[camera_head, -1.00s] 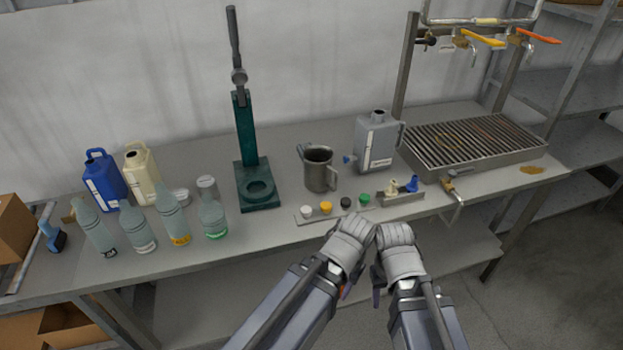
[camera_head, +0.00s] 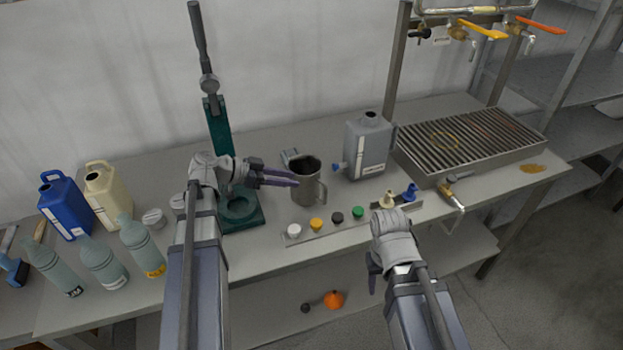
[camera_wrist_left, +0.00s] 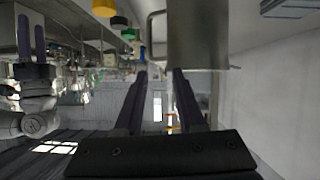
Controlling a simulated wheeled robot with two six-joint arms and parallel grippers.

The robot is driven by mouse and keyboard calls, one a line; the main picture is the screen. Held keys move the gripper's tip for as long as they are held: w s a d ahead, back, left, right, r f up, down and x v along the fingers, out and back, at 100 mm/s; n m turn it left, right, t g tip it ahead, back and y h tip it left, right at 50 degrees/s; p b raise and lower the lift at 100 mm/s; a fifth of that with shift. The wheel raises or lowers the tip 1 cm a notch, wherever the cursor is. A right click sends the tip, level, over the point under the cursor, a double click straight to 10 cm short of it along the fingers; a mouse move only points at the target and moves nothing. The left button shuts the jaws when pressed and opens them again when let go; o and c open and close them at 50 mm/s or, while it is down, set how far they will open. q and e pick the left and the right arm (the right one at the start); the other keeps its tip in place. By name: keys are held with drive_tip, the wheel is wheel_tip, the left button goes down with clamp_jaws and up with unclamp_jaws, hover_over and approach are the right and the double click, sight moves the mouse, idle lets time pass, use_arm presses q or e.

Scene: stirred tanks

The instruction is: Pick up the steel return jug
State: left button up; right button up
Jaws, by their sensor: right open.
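The steel return jug (camera_head: 307,187) stands upright on the bench, its handle on the right side in the head view. It also fills the top of the left wrist view (camera_wrist_left: 198,35), beyond the fingertips, with its handle to the left. My left gripper (camera_head: 296,179) is just left of the jug. Its fingers are apart with nothing between them in the left wrist view (camera_wrist_left: 161,72). I cannot tell whether a fingertip touches the jug. My right gripper (camera_head: 374,272) is open and empty in front of the bench's front edge, apart from the jug.
A green press (camera_head: 222,140) stands behind my left gripper. A grey canister (camera_head: 368,148) is right of the jug. A strip with several coloured caps (camera_head: 337,217) lies in front of it. Bottles (camera_head: 103,264) and a blue jug (camera_head: 65,207) are at left, a grate (camera_head: 470,142) at right.

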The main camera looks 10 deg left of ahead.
sight(310, 185)
use_arm(q)
drive_tip(key=shift+t, duration=0.4)
drive_tip(key=shift+w+r+b+x, duration=0.2)
drive_tip(key=shift+b+x, duration=0.3)
drive_tip(key=shift+x, duration=0.6)
drive_tip(key=shift+w+r+b+x, duration=0.2)
drive_tip(key=shift+b+x, duration=0.25)
drive_tip(key=shift+x, duration=0.6)
drive_tip(key=shift+w+r+b+x, duration=0.15)
drive_tip(key=shift+b+x, duration=0.35)
drive_tip(key=shift+x, duration=0.6)
drive_tip(key=shift+a, duration=0.2)
clamp_jaws()
